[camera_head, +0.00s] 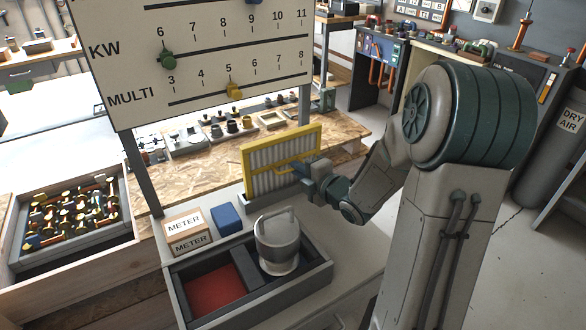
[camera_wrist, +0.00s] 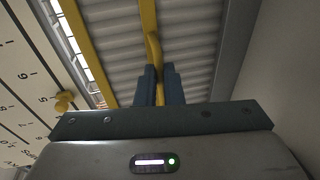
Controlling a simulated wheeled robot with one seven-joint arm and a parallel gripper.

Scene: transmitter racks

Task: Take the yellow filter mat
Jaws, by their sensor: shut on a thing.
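The yellow filter mat (camera_head: 262,168) is an upright panel with a yellow frame and pale ribbed filling. It stands near the back edge of the light grey bench top, in front of the wooden worktop. My gripper (camera_head: 302,170) is at its right part, with the jaws shut on the mat's yellow handle. In the wrist view the two dark fingers of my gripper (camera_wrist: 159,88) close around the yellow handle (camera_wrist: 153,48), with the ribbed filling (camera_wrist: 112,47) behind. I cannot tell whether the mat's lower edge touches its support.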

